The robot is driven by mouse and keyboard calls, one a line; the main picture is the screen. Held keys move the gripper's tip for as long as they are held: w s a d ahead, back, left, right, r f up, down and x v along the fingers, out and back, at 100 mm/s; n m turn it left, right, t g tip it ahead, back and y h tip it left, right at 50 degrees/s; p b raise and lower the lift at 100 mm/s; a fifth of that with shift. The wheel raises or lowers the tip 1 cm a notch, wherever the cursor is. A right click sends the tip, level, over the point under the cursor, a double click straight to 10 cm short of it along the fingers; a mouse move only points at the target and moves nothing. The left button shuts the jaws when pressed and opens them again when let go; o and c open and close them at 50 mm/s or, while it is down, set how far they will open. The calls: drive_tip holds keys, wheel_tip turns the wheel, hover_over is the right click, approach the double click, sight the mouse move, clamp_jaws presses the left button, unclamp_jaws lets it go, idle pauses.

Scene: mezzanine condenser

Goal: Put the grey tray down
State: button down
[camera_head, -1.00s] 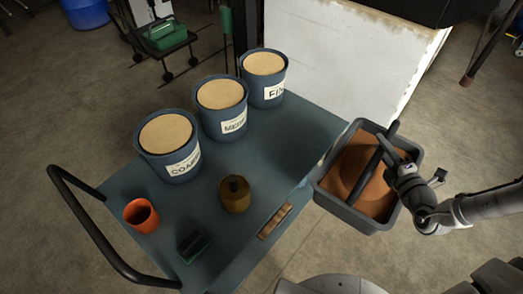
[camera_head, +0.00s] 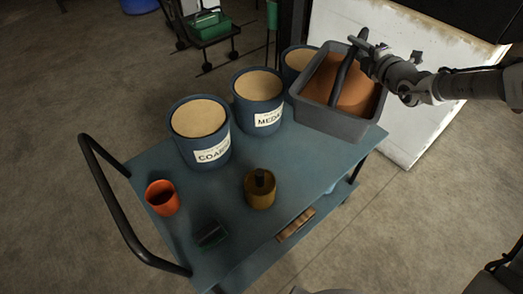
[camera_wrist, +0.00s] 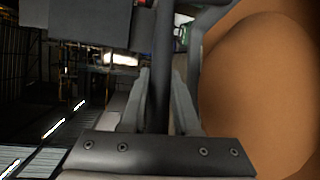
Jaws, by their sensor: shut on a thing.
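The grey tray (camera_head: 330,121) has a dark bar handle across it and holds an orange-brown heap (camera_head: 357,92). My gripper (camera_head: 358,50) is shut on the handle at the tray's far side. In the wrist view the fingers (camera_wrist: 160,105) close around the dark handle, with the orange-brown heap filling the right. In the head view the tray overlaps the right end of the blue cart top (camera_head: 300,165) and partly hides the rearmost bucket. I cannot tell whether its underside touches the cart or hangs above it.
Blue buckets labelled COARSE (camera_head: 203,158) and MEDIUM (camera_head: 258,122), and a third bucket (camera_head: 294,62), stand along the cart's back. An orange cup (camera_head: 162,198), a brown jar (camera_head: 260,192) and a dark green block (camera_head: 209,235) stand in front. The cart's front-right top is clear.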

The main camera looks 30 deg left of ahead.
drive_tip(key=a+r, duration=0.5)
wheel_tip(320, 180, down, 28)
drive_tip(key=b, duration=0.6)
drive_tip(key=shift+a+y, duration=0.2)
drive_tip(key=shift+y, duration=0.1)
drive_tip(key=shift+w+f, duration=0.1)
drive_tip(key=shift+f, duration=0.1)
drive_tip(key=c, duration=0.6)
unclamp_jaws()
drive_tip(key=shift+d+f, duration=0.15)
drive_tip(key=shift+f, duration=0.2)
drive_tip(key=shift+c, duration=0.2)
